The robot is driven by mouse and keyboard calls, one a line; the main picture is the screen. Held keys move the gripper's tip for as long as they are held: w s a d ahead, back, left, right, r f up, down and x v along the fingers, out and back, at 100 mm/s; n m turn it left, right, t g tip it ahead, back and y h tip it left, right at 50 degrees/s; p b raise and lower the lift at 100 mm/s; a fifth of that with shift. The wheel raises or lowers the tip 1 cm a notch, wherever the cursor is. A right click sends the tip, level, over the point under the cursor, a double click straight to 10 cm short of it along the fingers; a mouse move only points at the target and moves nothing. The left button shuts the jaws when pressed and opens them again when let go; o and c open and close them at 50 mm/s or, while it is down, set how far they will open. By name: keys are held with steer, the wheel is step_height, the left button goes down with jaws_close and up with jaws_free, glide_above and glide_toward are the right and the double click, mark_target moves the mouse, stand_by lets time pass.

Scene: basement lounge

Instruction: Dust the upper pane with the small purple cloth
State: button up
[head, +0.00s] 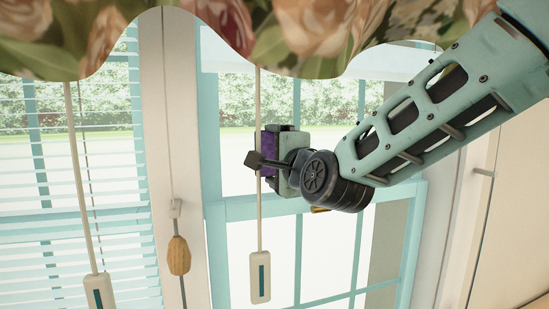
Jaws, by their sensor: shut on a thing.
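My gripper (268,152) is in the middle of the head view, in front of the window. It is shut on the small purple cloth (269,146), which shows as a purple patch at the gripper's left end. The upper pane (330,105) is behind the gripper, above the blue middle rail. The gripper is near the lower left part of this pane. Whether the cloth touches the glass cannot be told. Most of the cloth is hidden by the gripper.
A floral valance (300,35) hangs across the top. A pull cord with a pale handle (260,277) hangs just beside the gripper. Another cord ends in a wooden tassel (179,255). Slatted blinds (85,210) cover the left window. The lower panes (325,260) are below the rail.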

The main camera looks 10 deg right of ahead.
steer(key=shift+w, duration=0.35)
steer(key=shift+w+d+f+b, duration=0.1)
steer(key=shift+d+b, duration=0.95)
steer(key=shift+b, duration=0.1)
steer(key=shift+w+d+b, duration=0.2)
steer(key=shift+d+b, duration=0.4)
steer(key=shift+d, duration=0.25)
steer(key=shift+w+d+b, duration=0.25)
steer(key=shift+d+b, duration=0.35)
steer(key=shift+d, duration=0.2)
steer(key=shift+w+d+b, duration=0.2)
steer(key=shift+d+b, duration=0.4)
steer(key=shift+d, duration=0.25)
steer(key=shift+w+d+b, duration=0.2)
steer(key=shift+d+b, duration=0.05)
steer(key=shift+d, duration=0.65)
steer(key=shift+w+d+b, duration=0.15)
steer(key=shift+d+b, duration=0.1)
steer(key=shift+d, duration=0.65)
